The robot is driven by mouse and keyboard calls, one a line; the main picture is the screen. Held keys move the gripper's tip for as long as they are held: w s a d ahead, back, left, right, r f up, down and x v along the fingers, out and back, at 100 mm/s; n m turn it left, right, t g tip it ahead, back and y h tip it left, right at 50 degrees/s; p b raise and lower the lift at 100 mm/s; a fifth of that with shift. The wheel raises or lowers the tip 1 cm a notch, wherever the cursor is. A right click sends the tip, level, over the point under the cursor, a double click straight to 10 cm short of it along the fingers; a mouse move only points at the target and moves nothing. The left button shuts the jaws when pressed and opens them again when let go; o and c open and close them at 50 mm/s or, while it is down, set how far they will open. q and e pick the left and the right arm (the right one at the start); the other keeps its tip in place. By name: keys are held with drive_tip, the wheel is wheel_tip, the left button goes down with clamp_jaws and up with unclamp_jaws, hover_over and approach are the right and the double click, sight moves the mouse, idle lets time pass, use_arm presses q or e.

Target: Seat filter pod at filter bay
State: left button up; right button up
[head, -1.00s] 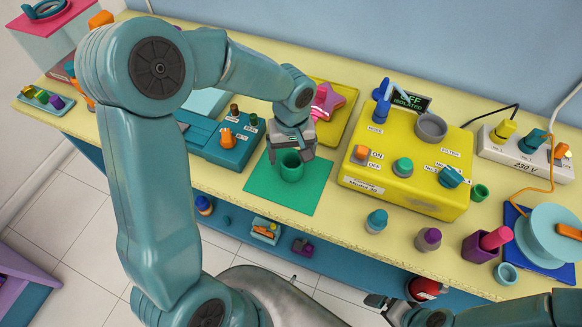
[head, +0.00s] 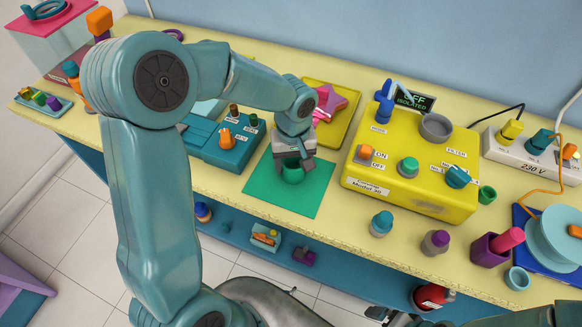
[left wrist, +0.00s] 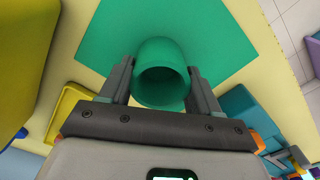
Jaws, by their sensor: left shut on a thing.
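A green, open-ended cup-like pod (head: 292,174) stands upright on a green mat (head: 262,190) at the middle of the bench. My left gripper (head: 295,163) is over it, with its jaws shut on the pod's sides. In the left wrist view the pod (left wrist: 163,60) sits between the two fingers of my left gripper (left wrist: 160,76), its hollow end facing the camera. The filter bay, a grey ring (head: 435,127) marked FILTER, is on top of the yellow machine (head: 400,185) and looks empty. Part of my right gripper (head: 380,313) shows at the bottom edge; its jaws are unclear.
A teal panel (head: 205,150) is left of the mat, and a yellow tray (head: 345,118) with a pink star (head: 328,102) is behind it. A blue lever (head: 384,103) stands beside the bay. Small bottles (head: 381,223) are along the front edge. A power strip (head: 530,155) is at right.

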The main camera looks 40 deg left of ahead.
use_arm(q)
drive_tip(key=shift+w+a+r, duration=0.1)
drive_tip(key=shift+r, duration=0.15)
drive_tip(key=shift+r+p, duration=0.45)
drive_tip(key=shift+r, duration=0.25)
drive_tip(key=o, duration=0.5)
drive_tip(key=c, duration=0.4)
drive_tip(key=shift+o, duration=0.2)
drive_tip(key=shift+r+p, duration=1.35)
drive_tip(key=shift+r, duration=0.7)
